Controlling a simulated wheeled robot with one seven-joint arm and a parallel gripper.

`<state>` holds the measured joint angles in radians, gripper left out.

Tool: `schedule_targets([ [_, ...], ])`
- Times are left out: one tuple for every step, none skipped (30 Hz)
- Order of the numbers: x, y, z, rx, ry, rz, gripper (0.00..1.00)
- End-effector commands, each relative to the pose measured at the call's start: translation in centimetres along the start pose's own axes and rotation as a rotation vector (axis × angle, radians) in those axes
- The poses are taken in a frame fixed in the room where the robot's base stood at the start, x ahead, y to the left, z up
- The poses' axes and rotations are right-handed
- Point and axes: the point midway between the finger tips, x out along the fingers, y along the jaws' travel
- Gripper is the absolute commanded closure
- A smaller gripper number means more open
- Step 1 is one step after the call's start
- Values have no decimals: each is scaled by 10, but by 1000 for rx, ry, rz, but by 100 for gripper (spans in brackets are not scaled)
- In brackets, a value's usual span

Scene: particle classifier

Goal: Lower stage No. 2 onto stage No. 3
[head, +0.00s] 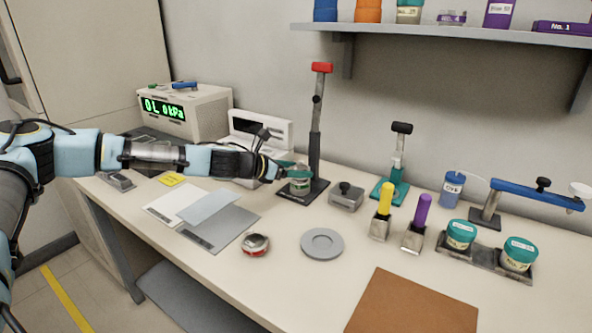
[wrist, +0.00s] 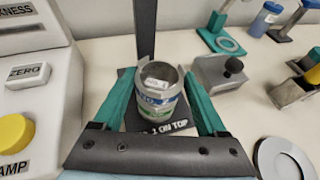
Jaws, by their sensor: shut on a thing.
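A short metal cylinder with a blue band (wrist: 155,101), seemingly stage No. 2, is between the teal fingers of my gripper (wrist: 158,84) in the wrist view. Its small white label is unreadable. Just below it, a green-banded part (wrist: 158,116), perhaps stage No. 3, lines up with it on the black stand base (head: 318,191). I cannot tell whether the two touch. In the head view my gripper (head: 291,172) is shut at the top of this stack (head: 300,187), partly hiding it.
The black post with a red top (head: 317,120) rises right behind the stack. A metal block with a black knob (head: 346,197) stands close on the right. A white device (head: 262,128) is at the left. A grey round dish (head: 322,244) lies in front.

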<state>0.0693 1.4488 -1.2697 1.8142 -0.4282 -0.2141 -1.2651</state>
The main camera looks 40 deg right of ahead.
Motion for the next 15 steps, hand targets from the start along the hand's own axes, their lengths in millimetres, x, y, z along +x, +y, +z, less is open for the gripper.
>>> schedule_targets([
  [0, 0, 0, 0, -1, 0, 90],
  [0, 0, -1, 0, -1, 0, 90],
  [1, 0, -1, 0, -1, 0, 90],
  [1, 0, -2, 0, -1, 0, 90],
  [1, 0, -2, 0, -1, 0, 90],
  [1, 0, -2, 0, -1, 0, 90],
  [1, 0, -3, 0, -1, 0, 90],
  [1, 0, -3, 0, -1, 0, 90],
  [2, 0, -3, 0, -1, 0, 90],
  [2, 0, -4, 0, -1, 0, 90],
  [2, 0, -4, 0, -1, 0, 90],
  [2, 0, -4, 1, -1, 0, 90],
  [2, 0, -5, 0, -1, 0, 90],
  [2, 0, -5, 1, -1, 0, 90],
  [2, 0, -6, 0, -1, 0, 90],
])
